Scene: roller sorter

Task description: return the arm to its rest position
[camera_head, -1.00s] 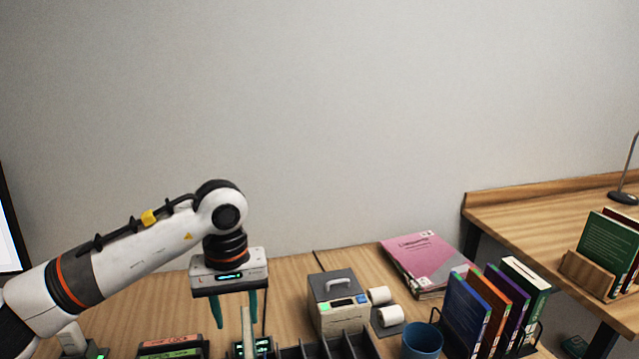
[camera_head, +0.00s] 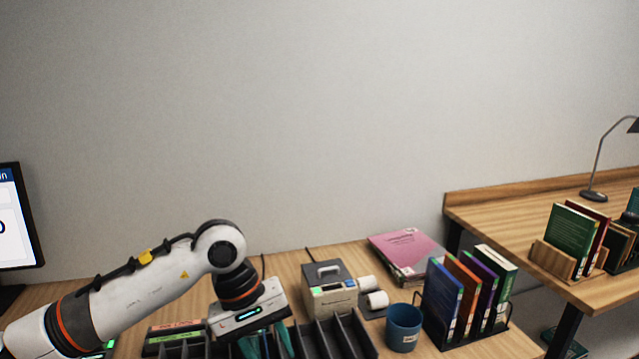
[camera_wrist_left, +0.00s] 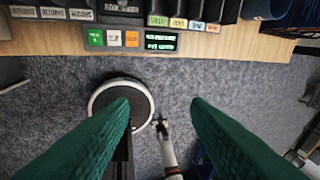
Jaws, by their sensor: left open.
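My left gripper (camera_head: 268,345) comes in from the left in the head view, low over the desk beside the dark sorter trays (camera_head: 330,336). Its green fingers are partly cut off at the bottom edge. My right gripper does not show in the head view.
A label printer (camera_head: 328,290) with paper rolls, a blue mug (camera_head: 404,328) and a rack of books (camera_head: 470,298) stand right of the arm. A pink book (camera_head: 405,248) lies behind. A monitor (camera_head: 18,220) is at the far left. A control panel (camera_wrist_left: 130,39) sits at the desk edge.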

